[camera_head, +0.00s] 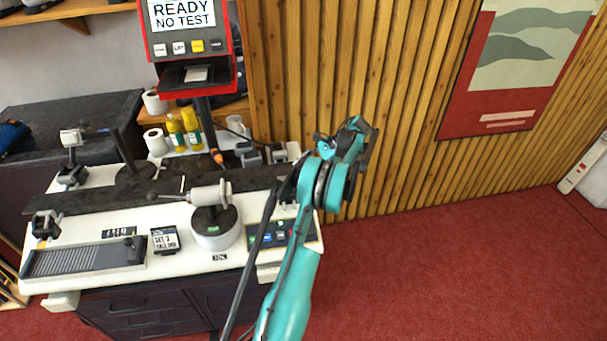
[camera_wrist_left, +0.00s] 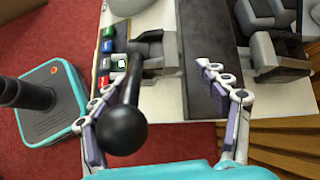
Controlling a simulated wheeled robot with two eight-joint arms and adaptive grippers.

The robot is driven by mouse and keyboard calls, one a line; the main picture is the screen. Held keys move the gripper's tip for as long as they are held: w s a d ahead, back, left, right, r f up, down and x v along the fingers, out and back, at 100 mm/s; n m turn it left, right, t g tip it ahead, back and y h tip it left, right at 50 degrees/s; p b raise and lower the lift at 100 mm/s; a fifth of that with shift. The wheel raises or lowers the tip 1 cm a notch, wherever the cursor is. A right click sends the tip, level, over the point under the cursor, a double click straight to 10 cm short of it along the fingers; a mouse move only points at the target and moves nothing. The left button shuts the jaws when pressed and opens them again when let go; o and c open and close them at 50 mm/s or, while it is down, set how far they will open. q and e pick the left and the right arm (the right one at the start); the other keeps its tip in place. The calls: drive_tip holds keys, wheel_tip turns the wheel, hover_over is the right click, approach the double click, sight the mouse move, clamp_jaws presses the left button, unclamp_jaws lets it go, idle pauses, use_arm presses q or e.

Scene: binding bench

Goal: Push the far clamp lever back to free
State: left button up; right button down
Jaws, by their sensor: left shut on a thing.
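In the left wrist view, a lever with a black ball knob (camera_wrist_left: 122,130) rises from a grey clamp (camera_wrist_left: 155,52) at the bench's right end. In the head view my teal arm (camera_head: 292,290) reaches up over the bench's right end and hides this clamp and most of the gripper. Another grey clamp (camera_head: 72,138) with a lever stands at the far left of the bench. My right gripper is not in view.
A button panel (camera_head: 283,234) sits beside the clamp. A dark beam (camera_wrist_left: 205,60) runs along the bench, with more grey clamps (camera_wrist_left: 270,50) beyond it. A round-based device (camera_head: 214,230), a red screen stand (camera_head: 238,75) and bottles (camera_head: 191,128) stand farther left. The slatted wall (camera_head: 400,100) is behind.

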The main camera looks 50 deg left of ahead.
use_arm(q)
drive_tip(key=o, duration=0.4)
drive_tip(key=shift+w+a+f, duration=0.1)
drive_tip(key=shift+w+a, duration=0.2)
drive_tip(key=shift+a, duration=0.15)
drive_tip(key=v, duration=1.1)
drive_tip(key=shift+d+f, duration=0.15)
drive_tip(key=shift+d, duration=0.05)
drive_tip(key=c, duration=0.7)
drive_tip(key=shift+w+d+r, duration=0.25)
drive_tip(key=shift+r, duration=0.1)
drive_tip(key=shift+c, duration=0.2)
